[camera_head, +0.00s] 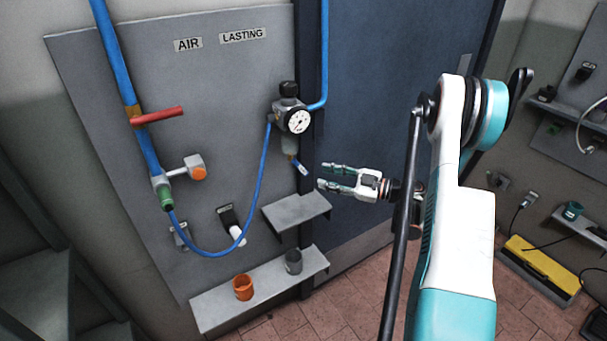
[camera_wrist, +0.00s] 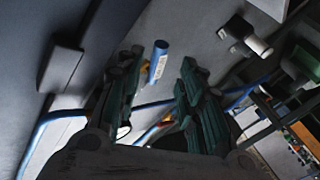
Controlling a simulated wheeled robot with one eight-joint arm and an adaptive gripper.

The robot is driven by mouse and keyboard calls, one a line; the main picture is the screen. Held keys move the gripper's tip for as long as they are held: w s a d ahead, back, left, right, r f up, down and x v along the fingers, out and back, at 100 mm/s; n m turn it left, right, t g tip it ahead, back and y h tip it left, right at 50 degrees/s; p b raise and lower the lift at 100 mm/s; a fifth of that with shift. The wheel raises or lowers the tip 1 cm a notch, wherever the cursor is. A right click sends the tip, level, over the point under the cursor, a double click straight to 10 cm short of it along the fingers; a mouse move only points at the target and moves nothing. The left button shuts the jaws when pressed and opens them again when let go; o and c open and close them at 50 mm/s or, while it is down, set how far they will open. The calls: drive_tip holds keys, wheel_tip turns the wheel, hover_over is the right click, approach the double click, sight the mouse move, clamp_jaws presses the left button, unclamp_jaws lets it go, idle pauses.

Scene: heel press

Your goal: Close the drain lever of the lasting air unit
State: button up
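The lasting air unit (camera_head: 290,115) hangs on the grey panel under the LASTING label, with a round white gauge and a black knob. Below its bowl a small blue and white lever (camera_head: 303,168) sticks out, slanting down to the right. My gripper (camera_head: 322,175) is open and empty, just right of the lever's end, its fingers pointing left. In the wrist view the blue lever end (camera_wrist: 159,60) appears between the two dark green fingers, apart from both. I cannot tell its distance in depth. The lever's pivot is hidden in the wrist view.
A red lever (camera_head: 157,115) crosses the blue pipe at left. A blue hose (camera_head: 258,190) loops to the unit. A small grey shelf (camera_head: 297,211) juts out below my gripper; a lower shelf (camera_head: 215,306) holds an orange cup (camera_head: 243,288) and a grey cup (camera_head: 293,262).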

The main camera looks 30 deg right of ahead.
sight(306, 172)
drive_tip(key=b+x, duration=0.1)
drive_tip(key=x, duration=0.7)
drive_tip(key=shift+w+a+b, duration=0.25)
drive_tip(key=shift+b, duration=0.1)
drive_tip(key=shift+c, duration=0.5)
clamp_jaws()
